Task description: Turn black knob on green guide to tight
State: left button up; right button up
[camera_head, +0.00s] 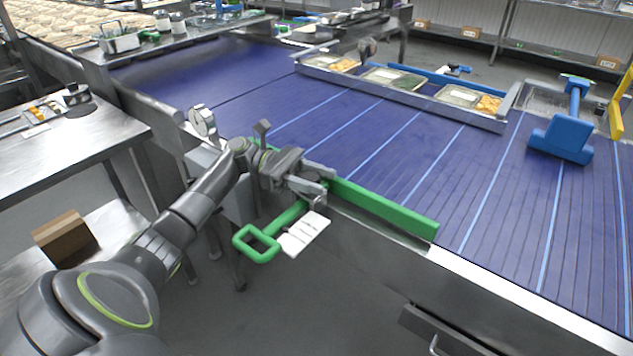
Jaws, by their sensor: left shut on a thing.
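The green guide (385,208) runs along the near edge of the blue conveyor belt. A green handle loop (257,244) and a white tag (303,234) hang below it on the near side. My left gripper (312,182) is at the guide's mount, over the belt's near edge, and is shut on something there. The black knob is not clearly visible; the gripper and wrist cover that spot, so I cannot tell how it is turned. My right gripper is not in view.
A metal rack with food trays (397,92) stands across the belt. A blue tool (562,138) lies at the right. A steel table (60,150) and a cardboard box (65,238) are at the left. The belt's middle is clear.

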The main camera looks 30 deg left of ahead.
pick_arm(q)
jog(key=shift+m+g, duration=0.5)
jog(key=shift+g, duration=0.3)
jog(key=shift+s+m+g, duration=0.15)
jog(key=shift+m+g, duration=0.95)
jog(key=shift+g, duration=0.6)
jog(key=shift+s+m+g+b, duration=0.1)
jog(key=shift+m+g+b, duration=0.2)
jog(key=shift+g, duration=0.2)
jog(key=shift+f, duration=0.1)
jog(key=o, duration=1)
jog(key=shift+d, duration=0.1)
